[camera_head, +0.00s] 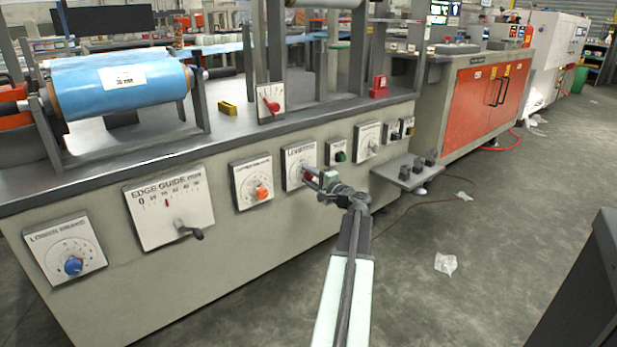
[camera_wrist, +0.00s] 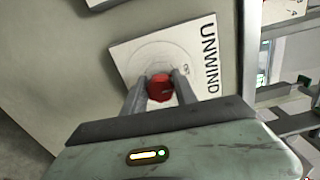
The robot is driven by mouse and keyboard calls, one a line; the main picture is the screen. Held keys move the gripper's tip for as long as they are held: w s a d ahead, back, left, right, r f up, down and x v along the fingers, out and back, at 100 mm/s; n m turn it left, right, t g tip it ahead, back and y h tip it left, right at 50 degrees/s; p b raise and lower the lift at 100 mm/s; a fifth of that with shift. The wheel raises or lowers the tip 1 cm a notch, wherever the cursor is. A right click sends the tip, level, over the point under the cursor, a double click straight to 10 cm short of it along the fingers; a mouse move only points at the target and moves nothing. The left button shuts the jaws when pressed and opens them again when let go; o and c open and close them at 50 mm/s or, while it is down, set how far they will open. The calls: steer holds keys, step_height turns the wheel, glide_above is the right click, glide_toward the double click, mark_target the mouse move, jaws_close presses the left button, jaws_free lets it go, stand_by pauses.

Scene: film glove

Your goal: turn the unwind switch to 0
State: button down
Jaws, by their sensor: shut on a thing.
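The unwind switch is a red knob (camera_wrist: 160,88) on a white plate lettered UNWIND (camera_wrist: 207,60) in the wrist view. My gripper (camera_wrist: 162,80) is shut on the red knob, with one finger on each side of it. In the head view my gripper (camera_head: 309,172) reaches the plate (camera_head: 297,155) on the machine's front panel, and the knob is mostly hidden by it. The marks on the plate are too small or covered to read, so I cannot tell which one the knob points to.
Left of the plate are a plate with an orange knob (camera_head: 261,193), the edge guide plate (camera_head: 168,205) with a dark handle, and a plate with a blue knob (camera_head: 73,266). A green button (camera_head: 340,156) and a small shelf (camera_head: 412,175) are to the right.

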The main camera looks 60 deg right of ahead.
steer(key=shift+n, duration=0.5)
steer(key=c, duration=1)
jaws_free()
steer(key=v, duration=0.7)
steer(key=shift+s+a, duration=0.15)
steer(key=shift+s, duration=0.2)
